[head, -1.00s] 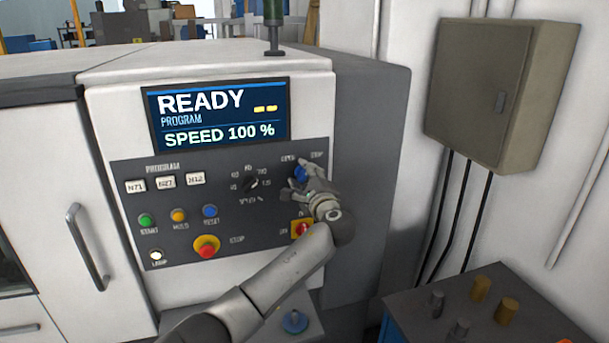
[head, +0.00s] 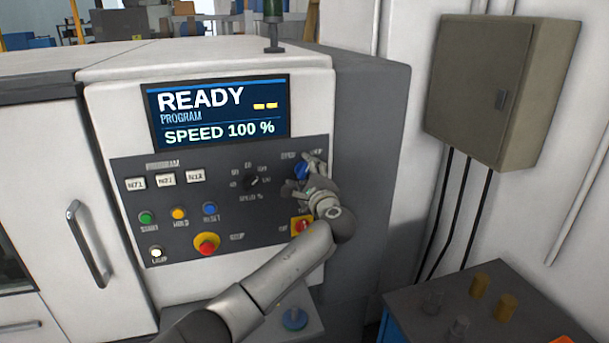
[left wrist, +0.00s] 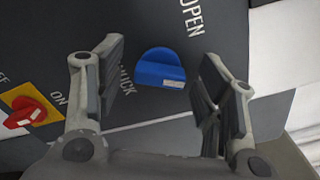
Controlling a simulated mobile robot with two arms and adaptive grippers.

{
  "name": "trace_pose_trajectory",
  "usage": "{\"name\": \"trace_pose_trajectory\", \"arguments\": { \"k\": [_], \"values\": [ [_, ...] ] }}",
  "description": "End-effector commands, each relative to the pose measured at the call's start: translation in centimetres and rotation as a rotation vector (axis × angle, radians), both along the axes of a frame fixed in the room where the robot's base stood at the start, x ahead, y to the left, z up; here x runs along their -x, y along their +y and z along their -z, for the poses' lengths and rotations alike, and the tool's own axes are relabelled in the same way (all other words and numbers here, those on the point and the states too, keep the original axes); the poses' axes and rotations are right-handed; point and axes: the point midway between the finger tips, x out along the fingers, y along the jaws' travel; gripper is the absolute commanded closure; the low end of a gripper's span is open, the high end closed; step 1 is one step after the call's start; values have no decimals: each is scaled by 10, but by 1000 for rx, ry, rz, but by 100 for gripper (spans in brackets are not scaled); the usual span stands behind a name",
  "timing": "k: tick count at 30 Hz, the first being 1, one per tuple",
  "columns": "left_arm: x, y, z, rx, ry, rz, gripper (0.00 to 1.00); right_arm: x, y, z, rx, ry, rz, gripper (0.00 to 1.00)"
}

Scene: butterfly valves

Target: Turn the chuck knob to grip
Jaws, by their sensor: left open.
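The chuck knob is blue with a pale mark on its edge. It shows in the left wrist view (left wrist: 160,68) between my open fingers, with a gap on each side. In the head view the knob (head: 301,171) sits at the upper right of the dark control panel, partly covered by my left gripper (head: 304,177). The left gripper is open, with one finger up and right of the knob and the other at its lower left. The word OPEN is readable near the knob in the wrist view; the CHUCK label is partly hidden. My right gripper is not in view.
A red switch on a yellow plate (head: 300,226) sits just below the knob. A red stop button (head: 207,245) and small push buttons are farther left. The screen (head: 219,113) reads READY, SPEED 100 %. A blue-sided cabinet (head: 470,310) stands at lower right.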

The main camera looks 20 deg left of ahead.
Motion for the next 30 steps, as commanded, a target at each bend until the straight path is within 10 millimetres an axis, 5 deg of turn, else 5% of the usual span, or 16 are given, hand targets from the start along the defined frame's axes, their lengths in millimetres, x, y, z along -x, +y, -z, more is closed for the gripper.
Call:
{"name": "trace_pose_trajectory", "arguments": {
  "k": [8, 21, 30],
  "values": [
    [10, -8, 1, 1, 0, 2, 38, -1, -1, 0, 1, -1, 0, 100],
    [75, -52, 1, 3, 1, 3, 38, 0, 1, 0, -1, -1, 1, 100],
    [99, -67, 0, 1, 0, 1, 38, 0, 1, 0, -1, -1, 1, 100]
  ]
}}
